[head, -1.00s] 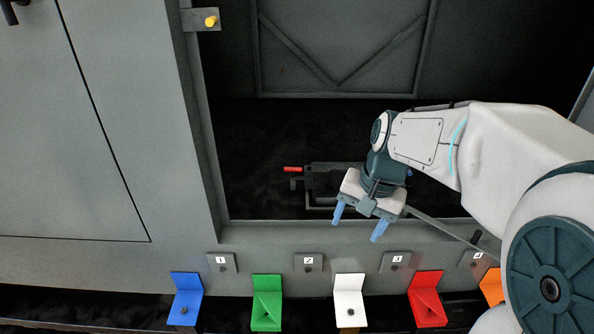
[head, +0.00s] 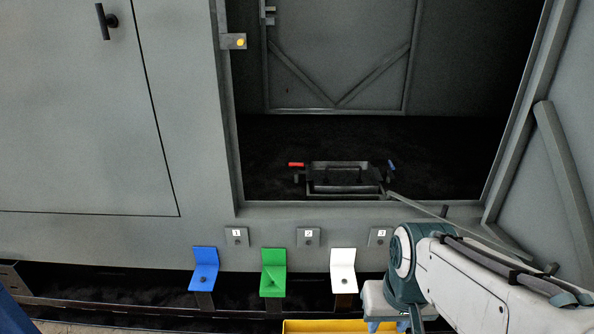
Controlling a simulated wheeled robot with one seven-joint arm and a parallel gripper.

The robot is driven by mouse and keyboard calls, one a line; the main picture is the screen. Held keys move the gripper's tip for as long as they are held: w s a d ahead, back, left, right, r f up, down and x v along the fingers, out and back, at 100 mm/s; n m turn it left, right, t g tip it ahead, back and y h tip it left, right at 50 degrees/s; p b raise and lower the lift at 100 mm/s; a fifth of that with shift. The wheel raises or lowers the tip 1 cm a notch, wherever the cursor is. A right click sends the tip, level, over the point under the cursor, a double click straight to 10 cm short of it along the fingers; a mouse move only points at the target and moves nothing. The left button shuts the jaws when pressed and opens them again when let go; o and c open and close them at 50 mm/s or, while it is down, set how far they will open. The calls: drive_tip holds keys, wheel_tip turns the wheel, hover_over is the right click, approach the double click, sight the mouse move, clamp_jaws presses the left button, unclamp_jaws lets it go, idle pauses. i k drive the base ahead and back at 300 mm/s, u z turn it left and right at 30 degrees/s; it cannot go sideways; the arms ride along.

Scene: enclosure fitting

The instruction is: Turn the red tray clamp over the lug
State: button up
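The red tray clamp (head: 296,165) is a small red handle at the left end of a dark tray (head: 345,189) inside the enclosure opening. It points out to the left, roughly level. A small dark part shows just below it; I cannot tell whether this is the lug. A blue clamp (head: 391,167) stands at the tray's right end, tilted. My gripper (head: 388,327) is at the bottom edge of the view, well below and right of the red clamp. Its blue fingers are apart, their tips are cut off, and I see nothing between them.
Blue (head: 204,268), green (head: 273,270) and white (head: 343,269) brackets stand below the sill, under numbered plates. A yellow bin (head: 325,326) is at the bottom edge. A thin rod (head: 440,217) slants across the sill on the right. The opening before the tray is clear.

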sight(296, 165)
drive_tip(key=z, duration=0.1)
drive_tip(key=k, duration=0.3)
drive_tip(key=u, duration=0.85)
drive_tip(key=i, duration=1.35)
drive_tip(key=z, duration=0.75)
